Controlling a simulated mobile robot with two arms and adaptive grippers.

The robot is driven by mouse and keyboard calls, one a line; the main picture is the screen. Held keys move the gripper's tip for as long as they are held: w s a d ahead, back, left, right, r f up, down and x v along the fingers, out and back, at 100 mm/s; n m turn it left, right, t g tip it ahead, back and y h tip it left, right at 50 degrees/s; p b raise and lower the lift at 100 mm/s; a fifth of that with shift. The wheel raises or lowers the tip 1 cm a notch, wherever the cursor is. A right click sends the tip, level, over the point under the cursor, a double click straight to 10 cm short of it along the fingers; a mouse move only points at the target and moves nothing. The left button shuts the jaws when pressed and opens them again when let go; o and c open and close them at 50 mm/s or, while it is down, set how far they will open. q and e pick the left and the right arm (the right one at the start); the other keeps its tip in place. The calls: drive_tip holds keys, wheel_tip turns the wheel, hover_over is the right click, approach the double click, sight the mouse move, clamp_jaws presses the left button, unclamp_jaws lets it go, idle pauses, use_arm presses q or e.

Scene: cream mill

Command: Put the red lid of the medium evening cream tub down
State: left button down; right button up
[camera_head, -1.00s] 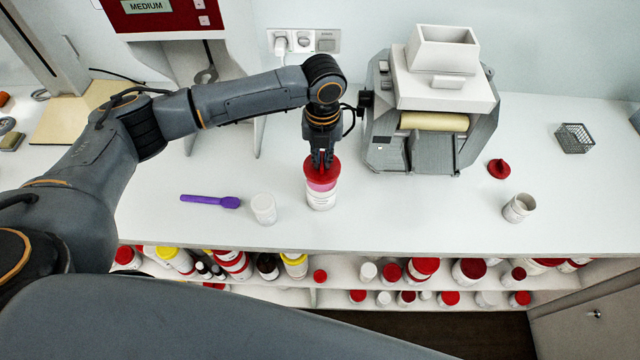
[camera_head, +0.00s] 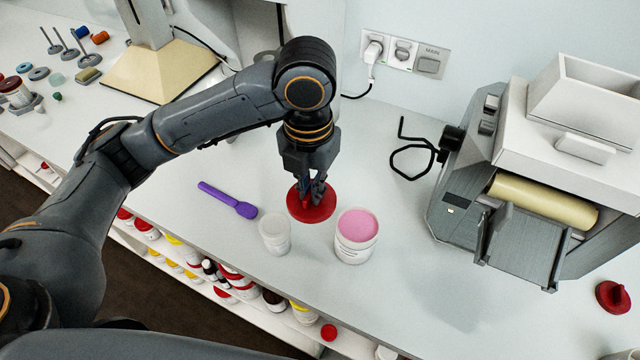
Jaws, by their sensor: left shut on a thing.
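The red lid (camera_head: 302,214) is a flat round disc low over the white counter, left of and behind the open tub. My left gripper (camera_head: 314,199) points down from above and is shut on the middle of the lid. I cannot tell whether the lid touches the counter. The medium tub (camera_head: 354,249) stands upright and open, white with a label, with pink cream (camera_head: 357,225) near its rim. My right gripper is not in view.
The mill (camera_head: 468,190) stands at the right, with another red lid (camera_head: 612,297) in front. Counter between tub and mill is free. Shelves below hold several tubs.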

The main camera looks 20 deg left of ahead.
use_arm(q)
drive_tip(key=w, duration=0.1)
drive_tip(key=w+f, duration=0.1)
drive_tip(key=w, duration=0.1)
drive_tip(key=shift+w+f, duration=0.15)
drive_tip(key=shift+f, duration=0.1)
drive_tip(key=w+f+p, duration=0.1)
drive_tip(key=w+f, duration=0.1)
drive_tip(key=w, duration=0.1)
drive_tip(key=w+f, duration=0.2)
drive_tip(key=w, duration=0.1)
drive_tip(key=w+f+p, duration=0.1)
drive_tip(key=w+f, duration=0.2)
drive_tip(key=shift+d+p, duration=0.15)
drive_tip(key=shift+p, duration=0.15)
drive_tip(key=shift+w+f, duration=0.45)
drive_tip(key=shift+f, duration=0.05)
wheel_tip(320, 180, down, 2)
drive_tip(key=shift+f+p, duration=0.15)
drive_tip(key=shift+p, duration=0.65)
drive_tip(key=shift+f, duration=0.45)
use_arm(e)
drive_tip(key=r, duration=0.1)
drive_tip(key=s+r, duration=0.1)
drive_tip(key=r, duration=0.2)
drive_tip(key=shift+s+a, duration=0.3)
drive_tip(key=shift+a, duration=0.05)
use_arm(q)
drive_tip(key=shift+f, duration=0.1)
